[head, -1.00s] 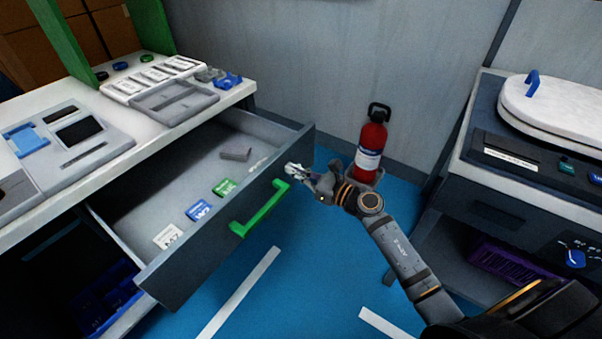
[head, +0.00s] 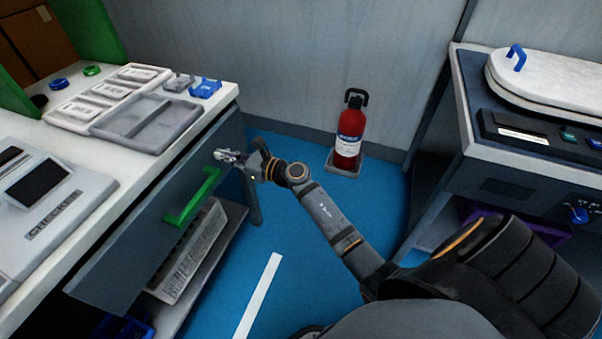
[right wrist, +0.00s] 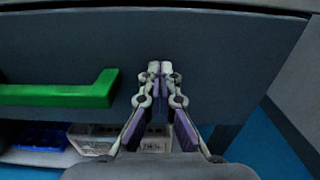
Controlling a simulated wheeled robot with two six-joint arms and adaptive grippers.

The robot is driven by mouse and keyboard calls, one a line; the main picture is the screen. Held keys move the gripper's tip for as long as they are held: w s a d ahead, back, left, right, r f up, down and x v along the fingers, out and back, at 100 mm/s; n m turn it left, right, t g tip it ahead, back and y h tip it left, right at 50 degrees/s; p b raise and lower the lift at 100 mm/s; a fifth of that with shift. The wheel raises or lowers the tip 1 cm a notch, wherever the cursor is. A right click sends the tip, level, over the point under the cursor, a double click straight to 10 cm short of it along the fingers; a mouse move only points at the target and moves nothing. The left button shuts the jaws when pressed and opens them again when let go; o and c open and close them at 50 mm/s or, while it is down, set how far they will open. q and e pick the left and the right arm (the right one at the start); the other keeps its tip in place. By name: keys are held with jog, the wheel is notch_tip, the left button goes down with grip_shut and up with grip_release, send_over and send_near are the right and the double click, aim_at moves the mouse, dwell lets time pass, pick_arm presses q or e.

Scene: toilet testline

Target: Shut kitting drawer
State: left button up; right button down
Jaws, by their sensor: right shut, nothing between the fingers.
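The kitting drawer's dark grey front (head: 125,255) sits close under the white counter's edge, and the inside of the drawer is out of sight. Its green handle (head: 193,198) runs along the front. My right gripper (head: 220,155) is shut and empty at the front's right part, beyond the handle's far end. In the right wrist view, the shut fingertips (right wrist: 160,68) point at the drawer front (right wrist: 225,60), right of the green handle (right wrist: 70,92). They are at or very near the surface; contact cannot be told. My left gripper is not in view.
The counter holds a grey checker device (head: 50,205), pale trays (head: 150,120) and blue parts (head: 205,88). A shelf below carries a labelled box (head: 188,258). A red fire extinguisher (head: 349,138) stands by the wall. A second bench (head: 500,160) is right. Blue floor between is open.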

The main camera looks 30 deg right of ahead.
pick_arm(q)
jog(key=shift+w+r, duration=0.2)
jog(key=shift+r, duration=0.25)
pick_arm(e)
jog(key=x, duration=0.2)
jog(key=shift+w+a+r, duration=0.15)
jog(key=shift+w+a, duration=0.05)
jog(key=shift+w, duration=0.1)
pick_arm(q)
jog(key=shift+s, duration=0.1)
pick_arm(e)
jog(key=shift+r, duration=0.15)
